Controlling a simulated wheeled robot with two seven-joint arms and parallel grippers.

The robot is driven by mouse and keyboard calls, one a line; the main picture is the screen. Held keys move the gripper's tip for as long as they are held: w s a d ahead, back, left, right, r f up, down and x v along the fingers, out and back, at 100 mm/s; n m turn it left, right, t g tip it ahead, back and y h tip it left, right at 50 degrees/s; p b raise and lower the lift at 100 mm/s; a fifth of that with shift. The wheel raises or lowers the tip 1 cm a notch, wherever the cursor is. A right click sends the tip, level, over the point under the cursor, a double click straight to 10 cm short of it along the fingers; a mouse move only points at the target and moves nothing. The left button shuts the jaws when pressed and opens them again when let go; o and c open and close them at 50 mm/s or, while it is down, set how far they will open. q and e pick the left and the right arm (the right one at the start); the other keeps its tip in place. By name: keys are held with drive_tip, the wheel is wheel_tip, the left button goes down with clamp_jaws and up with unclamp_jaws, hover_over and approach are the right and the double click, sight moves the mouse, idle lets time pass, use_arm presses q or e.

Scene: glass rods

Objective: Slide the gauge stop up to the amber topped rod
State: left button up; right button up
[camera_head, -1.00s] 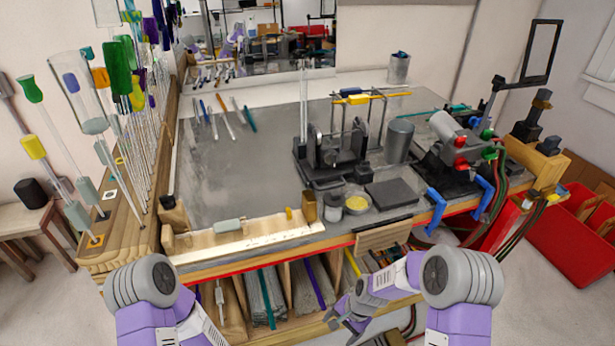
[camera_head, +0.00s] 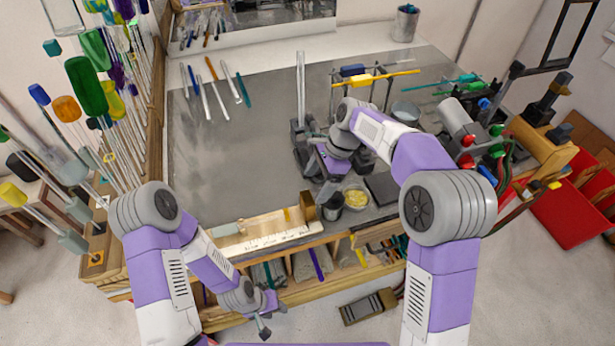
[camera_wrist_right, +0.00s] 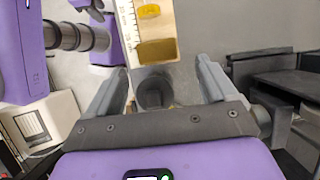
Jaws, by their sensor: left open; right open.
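The wooden length gauge (camera_head: 262,240) with its white scale lies along the bench's front edge. The brass gauge stop (camera_head: 307,206) stands at its right end and shows in the right wrist view (camera_wrist_right: 157,50). A clear rod lies along the gauge, with a pale sleeve (camera_head: 226,230) at left and an amber top (camera_head: 288,214), also in the right wrist view (camera_wrist_right: 148,11). A gap separates amber top and stop. My right gripper (camera_wrist_right: 160,70) is open and empty above the bench, near the stop. My left gripper (camera_head: 273,320) is open and empty below the front edge.
A dark cup (camera_head: 330,206) stands just right of the stop and shows between my right fingers. A dish of yellow grains (camera_head: 356,197) and a dark block (camera_head: 384,188) are close by. A rod rack (camera_head: 105,215) stands left. The bench's middle left is clear.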

sight(309, 198)
drive_tip(key=shift+w+a+f, duration=0.1)
drive_tip(key=shift+a+f, duration=0.05)
drive_tip(key=shift+f, duration=0.05)
drive_tip(key=x, duration=0.4)
drive_tip(key=s+x, duration=0.1)
drive_tip(key=x, duration=0.2)
drive_tip(key=shift+r, duration=0.1)
drive_tip(key=shift+w, duration=0.1)
